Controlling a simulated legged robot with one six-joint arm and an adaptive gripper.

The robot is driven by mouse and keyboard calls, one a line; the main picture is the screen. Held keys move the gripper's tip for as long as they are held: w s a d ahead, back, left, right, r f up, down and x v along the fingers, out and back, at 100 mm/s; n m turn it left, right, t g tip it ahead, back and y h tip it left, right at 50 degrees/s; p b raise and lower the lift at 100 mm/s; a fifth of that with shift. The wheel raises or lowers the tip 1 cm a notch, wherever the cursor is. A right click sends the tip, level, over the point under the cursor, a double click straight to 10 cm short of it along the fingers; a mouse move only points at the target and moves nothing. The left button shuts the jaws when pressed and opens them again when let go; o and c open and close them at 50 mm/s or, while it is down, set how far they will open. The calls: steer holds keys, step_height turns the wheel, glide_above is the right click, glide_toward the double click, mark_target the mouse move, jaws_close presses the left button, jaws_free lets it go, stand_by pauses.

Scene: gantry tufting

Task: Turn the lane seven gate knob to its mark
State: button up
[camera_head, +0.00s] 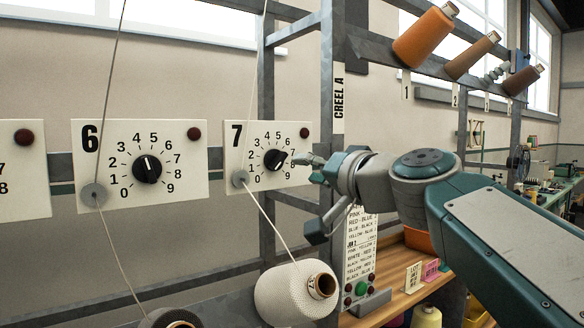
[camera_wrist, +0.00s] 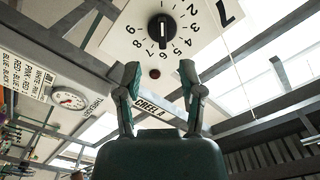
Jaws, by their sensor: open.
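The lane seven gate panel (camera_head: 237,172) is a white plate marked 7 with a dial from 0 to 9. The knob also shows in the wrist view (camera_wrist: 162,29), near the top. No separate target mark can be made out on the dial. My gripper (camera_head: 305,166) is open and empty, just right of the knob in the head view. In the wrist view its two fingers (camera_wrist: 158,76) stand apart below the knob, with no contact visible.
The lane 6 panel (camera_head: 79,168) is to the left with its own knob (camera_head: 147,169). A dark red button (camera_head: 304,132) sits on the lane seven panel. Yarn passes a grey disc (camera_head: 239,179) to a white cone (camera_head: 290,295). A steel post (camera_head: 327,110) stands near my gripper.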

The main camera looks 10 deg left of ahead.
steer(key=shift+v, duration=1.85)
steer(key=shift+f, duration=0.1)
